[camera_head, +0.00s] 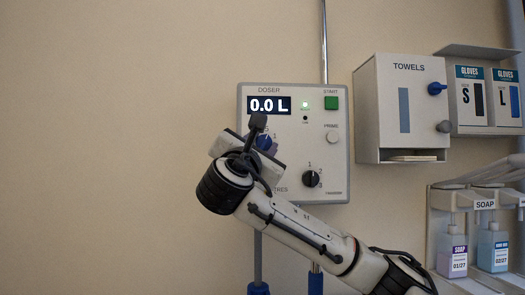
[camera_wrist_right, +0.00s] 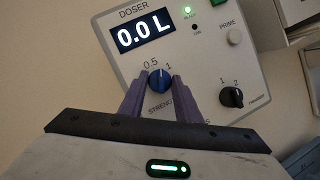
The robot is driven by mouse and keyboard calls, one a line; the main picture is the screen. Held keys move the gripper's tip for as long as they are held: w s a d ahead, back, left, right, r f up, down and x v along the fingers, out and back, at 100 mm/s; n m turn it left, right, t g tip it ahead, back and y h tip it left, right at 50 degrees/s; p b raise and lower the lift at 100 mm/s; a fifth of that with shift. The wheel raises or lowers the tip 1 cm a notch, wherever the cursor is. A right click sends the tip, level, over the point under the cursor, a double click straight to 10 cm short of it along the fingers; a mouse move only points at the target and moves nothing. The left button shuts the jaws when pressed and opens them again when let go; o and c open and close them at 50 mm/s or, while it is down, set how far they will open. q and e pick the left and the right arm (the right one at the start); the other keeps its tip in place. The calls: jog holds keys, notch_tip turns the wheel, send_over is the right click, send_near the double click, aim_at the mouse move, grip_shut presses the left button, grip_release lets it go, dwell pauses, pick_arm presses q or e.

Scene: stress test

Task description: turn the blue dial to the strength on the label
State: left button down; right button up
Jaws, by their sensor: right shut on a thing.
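The blue dial (camera_wrist_right: 159,79) sits on the doser panel (camera_wrist_right: 205,75), with the marks 0.5 and 1 above it and lettering starting STREN below. Its pointer is too small to read surely. My right gripper (camera_wrist_right: 157,83) is shut on the dial, one purple finger on each side. The display (camera_head: 269,105) reads 0.0 L. My left gripper is not in view.
A black knob (camera_head: 311,179), a pale prime button (camera_head: 333,137) and a green start button (camera_head: 331,103) are on the same panel. A towel dispenser (camera_head: 379,110), glove boxes (camera_head: 487,72) and a soap rack (camera_head: 440,210) stand to the right. The wall at left is bare.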

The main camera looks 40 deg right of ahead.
jog(key=m+g, duration=0.1)
jog(key=m, duration=0.3)
jog(key=shift+w+a+m+g, duration=0.1)
jog(key=shift+m+g, duration=0.2)
jog(key=shift+g, duration=0.1)
jog(key=m+g, duration=0.1)
jog(key=m, duration=0.1)
jog(key=m+y, duration=0.1)
jog(key=m, duration=0.1)
jog(key=shift+r+m+g, duration=0.2)
jog(key=shift+m+g, duration=0.2)
jog(key=m+y+p, duration=0.1)
jog(key=m, duration=0.1)
jog(key=m+y, duration=0.2)
jog(key=m, duration=0.1)
jog(key=shift+r+g+p, duration=0.2)
jog(key=shift+g+p, duration=0.1)
jog(key=shift+p, duration=0.05)
jog(key=m+y, duration=0.2)
jog(key=m, duration=0.2)
jog(key=shift+r+p, duration=0.1)
jog(key=shift+p, duration=0.3)
jog(key=shift+s+t, duration=0.2)
jog(key=shift+t, duration=0.2)
jog(key=o, duration=1.1)
jog(key=shift+c, duration=0.2)
jog(key=shift+r, duration=0.1)
